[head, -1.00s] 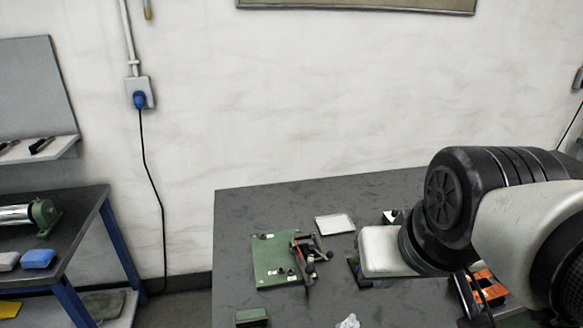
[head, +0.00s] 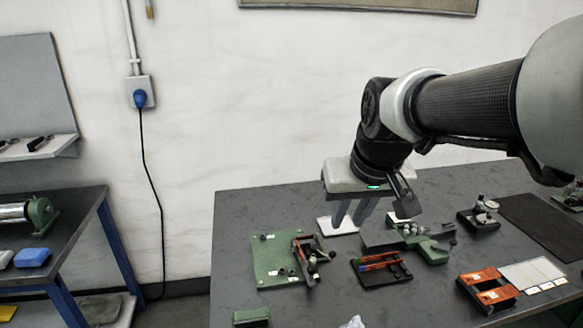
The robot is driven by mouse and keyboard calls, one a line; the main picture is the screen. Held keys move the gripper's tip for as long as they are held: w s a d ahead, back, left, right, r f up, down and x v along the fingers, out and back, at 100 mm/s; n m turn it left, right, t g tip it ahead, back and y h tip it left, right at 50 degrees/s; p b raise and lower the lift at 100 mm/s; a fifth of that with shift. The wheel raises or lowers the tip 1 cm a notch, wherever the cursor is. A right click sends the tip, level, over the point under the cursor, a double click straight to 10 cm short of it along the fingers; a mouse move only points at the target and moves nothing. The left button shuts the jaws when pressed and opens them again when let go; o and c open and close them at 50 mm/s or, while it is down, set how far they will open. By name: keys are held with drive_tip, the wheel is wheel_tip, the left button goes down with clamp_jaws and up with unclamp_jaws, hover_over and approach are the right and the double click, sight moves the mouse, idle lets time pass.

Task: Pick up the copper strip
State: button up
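Copper-orange pieces (head: 480,275) lie across a dark holder (head: 474,293) at the front right of the table, one behind the other. I cannot tell whether one of them is the copper strip. My gripper (head: 349,223) points down above the back middle of the table, well to the left of them. Its two fingers are apart, with nothing visible between them. The fingers partly cover the view of the tabletop behind.
A green board with a clamp-like device (head: 275,262) stands left of a black tray (head: 382,270) holding orange-handled items. A green tool (head: 425,247) sits behind the tray. A pale card (head: 532,274) lies at the right. Bare dark tabletop (head: 235,222) shows at the back left.

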drive_tip(key=w+a+f+n+b, duration=0.1)
drive_tip(key=w+a+f+b, duration=0.15)
drive_tip(key=w+f, duration=0.5)
drive_tip(key=w+a+f+b, duration=0.2)
drive_tip(key=w+a+f, duration=0.1)
drive_tip(key=w+f, duration=0.5)
drive_tip(key=g, duration=0.1)
approach(299, 249)
drive_tip(key=shift+s+d+f+n+b, duration=0.15)
drive_tip(key=shift+s+f+n+b, duration=0.2)
drive_tip(key=shift+s+f, duration=0.35)
drive_tip(key=shift+w+d+x, duration=0.1)
drive_tip(key=shift+x, duration=1.45)
drive_tip(key=shift+w+d+x, duration=0.1)
drive_tip(key=shift+x, duration=1.5)
drive_tip(key=shift+a+r, duration=0.1)
drive_tip(key=shift+r, duration=0.05)
clamp_jaws()
